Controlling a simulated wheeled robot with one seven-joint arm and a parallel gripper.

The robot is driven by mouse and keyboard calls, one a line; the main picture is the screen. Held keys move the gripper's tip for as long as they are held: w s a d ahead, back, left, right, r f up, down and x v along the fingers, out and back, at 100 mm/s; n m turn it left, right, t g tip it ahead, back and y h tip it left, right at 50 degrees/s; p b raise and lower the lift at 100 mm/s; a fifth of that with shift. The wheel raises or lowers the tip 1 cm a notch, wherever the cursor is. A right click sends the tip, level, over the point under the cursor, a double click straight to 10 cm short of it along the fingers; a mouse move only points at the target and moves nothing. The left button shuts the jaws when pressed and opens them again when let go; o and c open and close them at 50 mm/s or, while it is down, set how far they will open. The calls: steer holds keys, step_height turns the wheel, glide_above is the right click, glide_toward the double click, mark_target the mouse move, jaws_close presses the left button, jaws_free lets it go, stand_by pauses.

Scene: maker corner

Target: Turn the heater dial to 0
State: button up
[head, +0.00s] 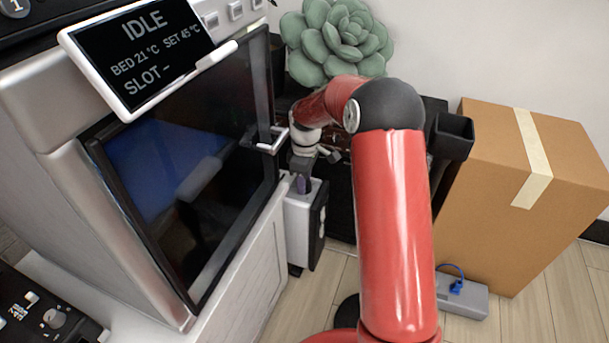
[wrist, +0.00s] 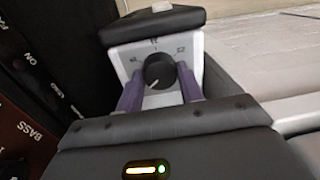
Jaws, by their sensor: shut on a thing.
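The heater (head: 299,225) is a white upright unit with a dark side, standing on the floor beside the printer cabinet in the head view. Its round black dial (wrist: 159,70) shows in the wrist view on a white panel with small marks around it, too blurred to read surely. In the head view my gripper (head: 303,183) is at the heater's top, and the dial is hidden.
A 3D printer with a dark glass door (head: 190,170) and handle (head: 268,141) stands close left of my wrist. A cardboard box (head: 535,200) is at the right, with a grey device (head: 462,297) before it. A succulent (head: 337,40) is behind.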

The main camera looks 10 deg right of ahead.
steer(key=n+p, duration=0.3)
steer(key=n, duration=0.2)
steer(key=shift+a+r+n, duration=0.1)
steer(key=shift+n, duration=0.2)
steer(key=n+p, duration=0.2)
steer(key=n, duration=0.2)
steer(key=shift+s+n+h+p, duration=0.1)
steer(key=shift+n+h+p, duration=0.2)
steer(key=shift+n, duration=0.1)
steer(key=o, duration=0.7)
steer(key=r, duration=0.7)
steer(key=shift+w+a+r, duration=0.1)
steer(key=shift+w+r, duration=0.1)
steer(key=shift+r, duration=0.1)
